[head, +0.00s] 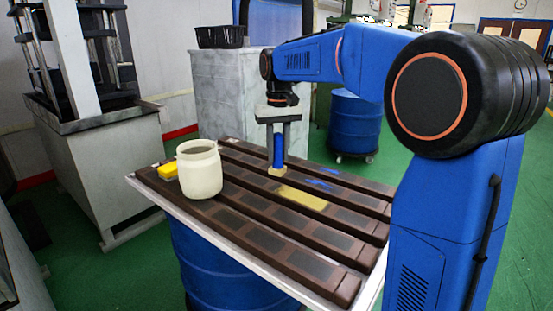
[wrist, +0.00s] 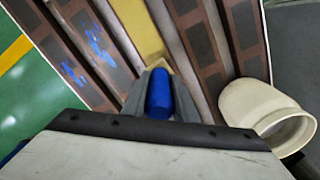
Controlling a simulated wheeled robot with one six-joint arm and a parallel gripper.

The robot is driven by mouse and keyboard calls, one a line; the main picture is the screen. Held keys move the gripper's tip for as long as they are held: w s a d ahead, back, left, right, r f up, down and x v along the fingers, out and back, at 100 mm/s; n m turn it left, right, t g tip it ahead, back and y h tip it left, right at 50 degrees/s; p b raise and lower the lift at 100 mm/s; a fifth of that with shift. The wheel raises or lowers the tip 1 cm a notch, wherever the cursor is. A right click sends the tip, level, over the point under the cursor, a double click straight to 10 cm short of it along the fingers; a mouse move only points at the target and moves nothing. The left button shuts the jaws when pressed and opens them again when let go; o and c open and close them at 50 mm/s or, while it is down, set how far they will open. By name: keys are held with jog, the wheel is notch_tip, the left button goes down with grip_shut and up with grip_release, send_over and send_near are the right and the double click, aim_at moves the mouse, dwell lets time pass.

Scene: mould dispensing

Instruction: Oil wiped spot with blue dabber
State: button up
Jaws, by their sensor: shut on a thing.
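My gripper (head: 278,142) points down over the mould table and is shut on the blue dabber (head: 278,155). The dabber is upright, its pale tip (head: 278,171) low over a dark mould bar; I cannot tell whether it touches. In the wrist view the blue handle (wrist: 159,95) sits between both fingers. A yellowish patch (head: 302,197) lies on a bar just right of the tip; it also shows in the wrist view (wrist: 138,28). Blue smears (head: 319,184) mark a bar beyond it. An open cream jar (head: 201,177) stands left of the dabber; its contents are hidden.
A yellow block (head: 167,171) lies behind the jar at the table's left corner. Brown bars with dark plates fill the table (head: 316,299), which rests on a blue drum (head: 215,265). A grey cabinet (head: 220,90) with a black bin (head: 221,37) stands behind.

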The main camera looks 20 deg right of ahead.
jog(key=shift+r, duration=1.3)
